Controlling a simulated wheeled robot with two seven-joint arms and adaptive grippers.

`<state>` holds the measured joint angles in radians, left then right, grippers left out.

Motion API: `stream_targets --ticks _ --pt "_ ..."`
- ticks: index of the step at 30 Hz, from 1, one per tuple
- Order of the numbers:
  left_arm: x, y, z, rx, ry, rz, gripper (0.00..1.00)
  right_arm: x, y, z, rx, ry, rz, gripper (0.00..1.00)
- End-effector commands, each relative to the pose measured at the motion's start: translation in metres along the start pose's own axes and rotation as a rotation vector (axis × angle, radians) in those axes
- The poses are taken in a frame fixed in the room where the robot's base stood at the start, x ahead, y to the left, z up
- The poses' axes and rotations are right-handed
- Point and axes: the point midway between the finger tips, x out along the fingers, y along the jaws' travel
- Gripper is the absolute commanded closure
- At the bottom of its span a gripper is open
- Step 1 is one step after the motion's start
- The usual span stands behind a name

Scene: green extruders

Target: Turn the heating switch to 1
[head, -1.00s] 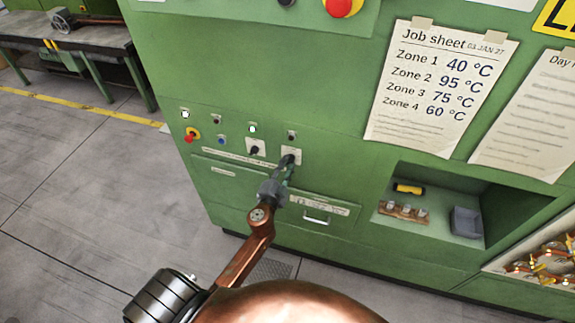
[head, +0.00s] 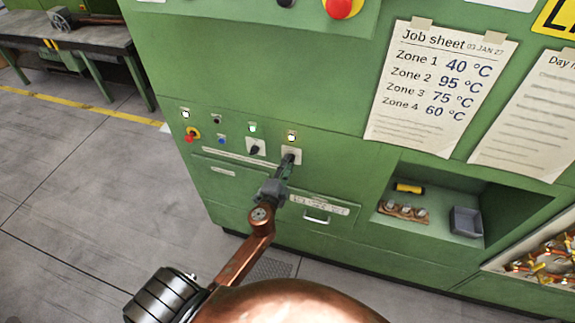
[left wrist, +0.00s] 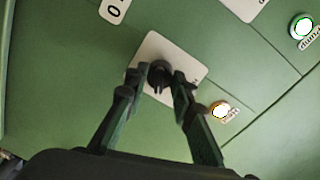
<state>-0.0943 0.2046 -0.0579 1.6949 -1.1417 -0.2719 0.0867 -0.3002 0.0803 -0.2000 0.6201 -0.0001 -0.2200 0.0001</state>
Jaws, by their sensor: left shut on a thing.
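The switch that my left gripper holds has a dark knob (left wrist: 158,78) on a white plate (head: 291,155) on the green machine front. My left gripper (head: 287,170) reaches it from below in the head view and is shut on the knob. In the left wrist view its two dark fingers (left wrist: 166,84) lie on either side of the knob. The plate's markings are mostly hidden or too small to read, so I cannot tell the knob's setting. The lamp (head: 291,136) above this switch is lit, and glows in the left wrist view (left wrist: 220,109). My right gripper is out of view.
A second dark switch (head: 254,149) sits close to the left, below a lit lamp (head: 252,127). A red knob (head: 192,134) is farther left. A drawer handle (head: 316,218) and an open recess (head: 432,204) lie to the lower right.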

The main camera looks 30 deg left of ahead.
Motion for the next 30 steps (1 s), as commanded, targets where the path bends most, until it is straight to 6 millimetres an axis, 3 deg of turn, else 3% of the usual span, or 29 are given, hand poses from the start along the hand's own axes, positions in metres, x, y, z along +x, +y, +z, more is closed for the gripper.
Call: stream_targets --ticks 3,4,11,22,30 --pt "0.000 0.001 0.000 0.002 0.000 0.001 1.00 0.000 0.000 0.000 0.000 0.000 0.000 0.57" --pt "0.000 0.001 0.000 0.001 0.000 0.001 0.75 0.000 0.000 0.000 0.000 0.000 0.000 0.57" --pt "0.000 0.000 0.000 0.000 0.000 0.001 0.59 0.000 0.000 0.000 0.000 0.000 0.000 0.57" --pt "-0.007 0.001 0.001 -0.001 -0.001 0.002 0.59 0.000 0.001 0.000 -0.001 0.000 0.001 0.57" --pt "-0.057 0.002 0.001 -0.002 -0.003 0.002 0.59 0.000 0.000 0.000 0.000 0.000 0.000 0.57"
